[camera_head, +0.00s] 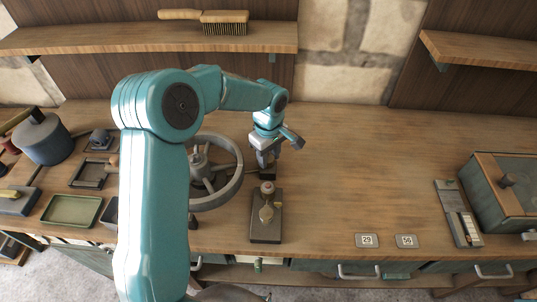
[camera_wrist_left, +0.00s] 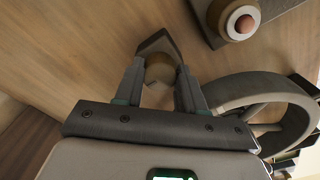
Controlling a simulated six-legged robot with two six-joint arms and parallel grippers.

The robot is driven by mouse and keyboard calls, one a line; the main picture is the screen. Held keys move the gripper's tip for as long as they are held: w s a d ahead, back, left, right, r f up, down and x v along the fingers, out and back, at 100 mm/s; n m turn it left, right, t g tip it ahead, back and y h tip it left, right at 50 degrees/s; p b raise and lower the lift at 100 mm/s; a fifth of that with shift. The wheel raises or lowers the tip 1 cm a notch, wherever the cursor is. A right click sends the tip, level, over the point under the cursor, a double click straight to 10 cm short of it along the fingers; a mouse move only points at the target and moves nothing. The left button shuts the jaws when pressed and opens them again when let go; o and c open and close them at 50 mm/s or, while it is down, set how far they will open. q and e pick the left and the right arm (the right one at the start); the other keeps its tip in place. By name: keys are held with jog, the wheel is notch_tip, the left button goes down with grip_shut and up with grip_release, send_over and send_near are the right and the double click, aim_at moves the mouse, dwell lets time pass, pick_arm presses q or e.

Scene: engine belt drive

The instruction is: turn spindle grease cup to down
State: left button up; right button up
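My left gripper (camera_head: 267,160) points down over the bench, just behind a dark base plate. It also shows in the left wrist view (camera_wrist_left: 160,70), its two fingers apart. Between and beyond the fingertips is a small dark block with a tan rounded part (camera_wrist_left: 158,68); I cannot tell whether they touch it. On the dark plate stands a brass-coloured cup with a knob (camera_head: 267,212), probably the spindle grease cup. In the wrist view a pale ringed cup with a brown knob (camera_wrist_left: 243,23) is at the upper right. My right gripper is not in view.
A grey spoked handwheel (camera_head: 232,185) stands close left of the gripper, partly behind my arm. Number tags (camera_head: 367,241) lie near the front edge. A green box (camera_head: 505,190) is at the right. A shelf with a brush (camera_head: 225,20) hangs behind.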

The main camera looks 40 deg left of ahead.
pick_arm(q)
jog(key=shift+c, duration=0.7)
jog(key=m+b, duration=0.1)
jog(key=m, duration=0.2)
jog(key=shift+f, duration=0.1)
jog(key=m+b, duration=0.1)
jog(key=m, duration=0.3)
jog(key=shift+a+m, duration=0.1)
jog(key=shift+m, duration=0.3)
jog(key=m, duration=0.4)
jog(key=shift+b, duration=0.4)
jog(key=m, duration=0.5)
jog(key=shift+a+m, duration=0.1)
jog(key=shift+m, duration=0.3)
